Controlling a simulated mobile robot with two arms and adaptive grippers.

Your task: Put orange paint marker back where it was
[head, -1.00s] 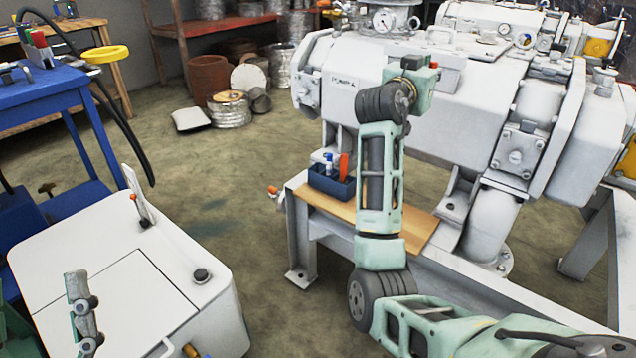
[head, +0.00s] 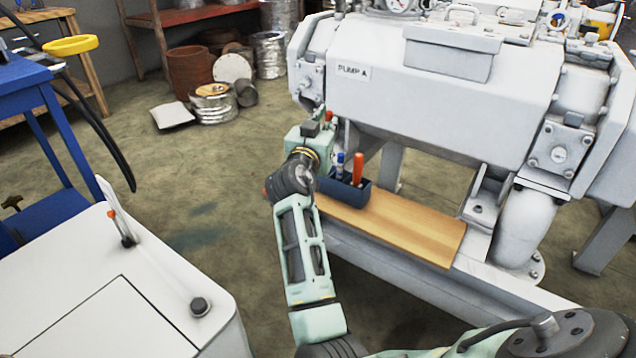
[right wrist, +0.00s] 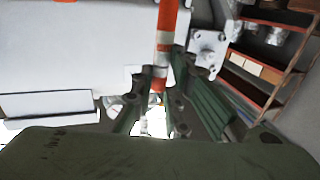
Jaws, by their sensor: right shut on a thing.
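My right gripper (head: 322,128) is shut on the orange paint marker. In the right wrist view, the orange marker with white bands (right wrist: 164,48) stands between the green fingers (right wrist: 160,95). In the head view, only a small orange-red tip of the marker (head: 329,116) shows at the gripper. The gripper is just behind and above a blue caddy (head: 343,192) on a wooden board. The caddy holds a blue-and-white pen (head: 340,163) and another orange-red item (head: 358,168), both upright. My forearm and wrist are close to the caddy's left side. My left gripper is out of view.
The wooden board (head: 405,228) is clear right of the caddy. The large white pump body (head: 430,105) rises behind it. A white cabinet (head: 150,290) with a small lever stands at lower left. A blue cart (head: 25,85) is at the left edge.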

